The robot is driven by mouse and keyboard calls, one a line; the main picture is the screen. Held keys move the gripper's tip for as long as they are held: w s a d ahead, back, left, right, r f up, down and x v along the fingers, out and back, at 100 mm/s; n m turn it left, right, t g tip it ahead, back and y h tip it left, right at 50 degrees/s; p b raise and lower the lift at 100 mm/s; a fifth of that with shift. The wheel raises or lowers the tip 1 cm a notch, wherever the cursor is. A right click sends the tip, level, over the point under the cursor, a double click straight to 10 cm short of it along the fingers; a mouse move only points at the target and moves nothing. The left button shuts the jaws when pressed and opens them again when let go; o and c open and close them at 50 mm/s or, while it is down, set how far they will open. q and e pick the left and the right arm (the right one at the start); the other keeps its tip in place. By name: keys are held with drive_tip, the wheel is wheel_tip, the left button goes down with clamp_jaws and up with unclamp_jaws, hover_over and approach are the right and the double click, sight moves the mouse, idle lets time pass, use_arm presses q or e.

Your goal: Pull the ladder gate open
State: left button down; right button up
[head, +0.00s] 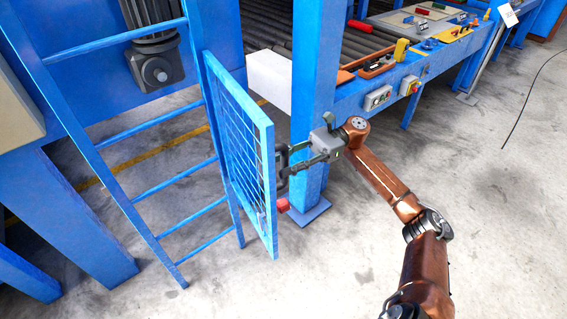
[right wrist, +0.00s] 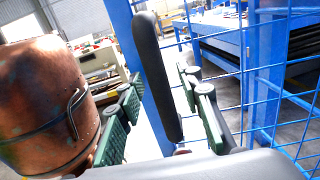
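The blue ladder (head: 130,131) stands at the left in the head view. Its mesh gate (head: 232,150) is joined at the ladder's right rail and stands out at an angle from it. The gate's blue mesh also shows in the right wrist view (right wrist: 290,85). My right gripper (head: 292,163) is at the gate's right face, near its free edge. In the right wrist view a black upright handle (right wrist: 157,75) lies between the green-padded fingers, with small gaps seeming to show on both sides. The fingers look open around it. My left gripper is not in view.
A blue post (head: 313,75) stands just behind my right gripper. A workbench with a tool tray (head: 376,66) and control boxes (head: 378,98) is at the upper right. A red part (head: 283,205) sits low near the gate's edge.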

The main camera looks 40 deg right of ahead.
drive_tip(key=d, duration=1.2)
drive_tip(key=shift+s, duration=0.25)
